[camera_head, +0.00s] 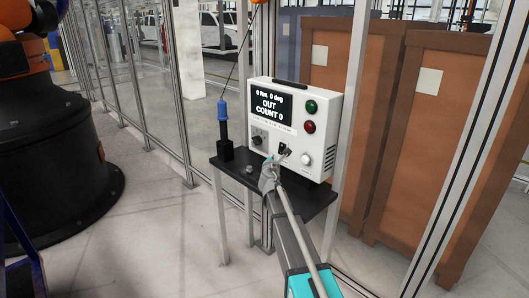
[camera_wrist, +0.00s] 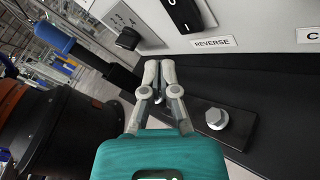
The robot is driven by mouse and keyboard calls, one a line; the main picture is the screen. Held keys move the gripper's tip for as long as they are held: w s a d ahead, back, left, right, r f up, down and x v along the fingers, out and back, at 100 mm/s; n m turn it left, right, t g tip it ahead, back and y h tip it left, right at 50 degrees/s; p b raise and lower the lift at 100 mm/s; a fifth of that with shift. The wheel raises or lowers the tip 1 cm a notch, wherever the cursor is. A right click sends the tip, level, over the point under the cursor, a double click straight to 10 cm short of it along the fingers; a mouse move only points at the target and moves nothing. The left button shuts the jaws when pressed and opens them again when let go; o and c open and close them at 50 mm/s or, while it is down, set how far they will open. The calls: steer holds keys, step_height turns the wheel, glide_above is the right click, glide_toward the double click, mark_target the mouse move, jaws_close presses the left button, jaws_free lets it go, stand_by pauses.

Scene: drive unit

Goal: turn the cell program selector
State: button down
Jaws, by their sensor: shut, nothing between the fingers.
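The white control box (camera_head: 273,98) stands on a small black table, its display reading "0 Nm 0 deg", "OUT" and "COUNT 0". A small dark selector knob (camera_head: 257,140) with numbers around it is at the panel's lower left. The knob also shows in the wrist view (camera_wrist: 128,39), at upper left. My gripper (camera_head: 272,160) is in front of the panel's lower part. In the wrist view my gripper (camera_wrist: 161,66) has its fingertips together and empty, below and right of the knob and apart from it.
A black rocker switch (camera_wrist: 183,14) sits above the "REVERSE" label. A white knob (camera_head: 304,159), green and red buttons are further right. A blue-handled tool (camera_head: 222,110) stands upright left of the box. A hex bolt (camera_wrist: 216,118) sits on a black plate on the table (camera_head: 312,200).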

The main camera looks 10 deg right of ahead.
steer(key=s+d+f+m+g+h, duration=0.1)
steer(key=s+d+f+m+g, duration=0.2)
steer(key=s+m, duration=0.35)
steer(key=s+d+f+m+g, duration=0.25)
steer(key=s+f+m, duration=0.2)
steer(key=s, duration=0.35)
steer(key=s+d+f+m+g+h, duration=0.1)
steer(key=s+f+m+g, duration=0.3)
steer(key=s+m, duration=0.25)
steer(key=s+a+f+m+g+y, duration=0.2)
steer(key=s, duration=0.5)
steer(key=s+a+f+m+g+y, duration=0.2)
steer(key=s+m+g, duration=0.1)
steer(key=s, duration=0.4)
steer(key=s+a+f+m+g+y, duration=0.1)
steer(key=s+a+f+m+g, duration=0.1)
steer(key=s, duration=0.5)
steer(key=shift+s+a+m+y, duration=0.25)
steer(key=shift+a+m+y, duration=0.2)
steer(key=shift+m, duration=0.2)
